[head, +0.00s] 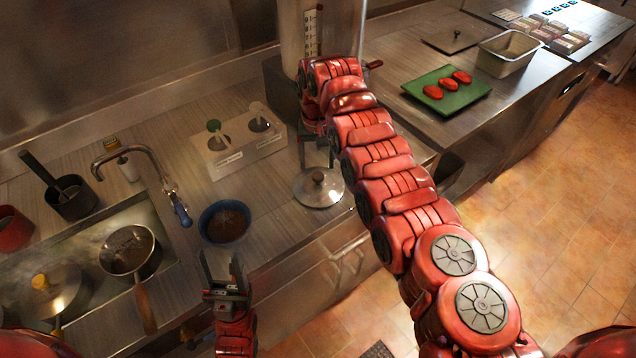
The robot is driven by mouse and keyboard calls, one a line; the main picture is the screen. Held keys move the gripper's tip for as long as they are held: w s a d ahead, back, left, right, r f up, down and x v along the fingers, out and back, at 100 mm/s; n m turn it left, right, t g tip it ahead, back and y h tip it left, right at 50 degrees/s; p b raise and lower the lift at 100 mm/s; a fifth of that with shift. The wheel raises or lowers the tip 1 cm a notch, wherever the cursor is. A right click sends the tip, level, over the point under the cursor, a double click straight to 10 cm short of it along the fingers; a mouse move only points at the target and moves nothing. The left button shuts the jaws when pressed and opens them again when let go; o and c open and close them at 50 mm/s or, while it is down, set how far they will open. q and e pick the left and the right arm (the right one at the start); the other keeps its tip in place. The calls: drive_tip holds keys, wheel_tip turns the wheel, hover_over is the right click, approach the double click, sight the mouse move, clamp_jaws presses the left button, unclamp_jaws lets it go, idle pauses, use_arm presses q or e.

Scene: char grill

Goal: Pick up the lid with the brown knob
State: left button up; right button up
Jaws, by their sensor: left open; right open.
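A round metal lid (318,194) with a small brownish knob lies on the counter near its front edge, in the middle of the head view. My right gripper (316,158) points down just behind and above this lid, open, with its jaws close to the knob. Whether it touches the knob cannot be told. My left gripper (223,270) is open and empty in front of the counter's edge, below a dark blue bowl and left of the lid.
The dark blue bowl (224,222) holds brown contents. A white holder (243,153) with dispensers stands behind. A pan (128,250) and a lid with a yellow knob (48,291) are by the sink at left. A green board (446,88) with red pieces lies right of my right arm.

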sight(318, 176)
wheel_tip(318, 176, down, 4)
drive_tip(key=shift+d+f+p, duration=0.1)
drive_tip(key=shift+f+p, duration=0.05)
drive_tip(key=shift+p, duration=0.45)
drive_tip(key=shift+f, duration=0.3)
clamp_jaws()
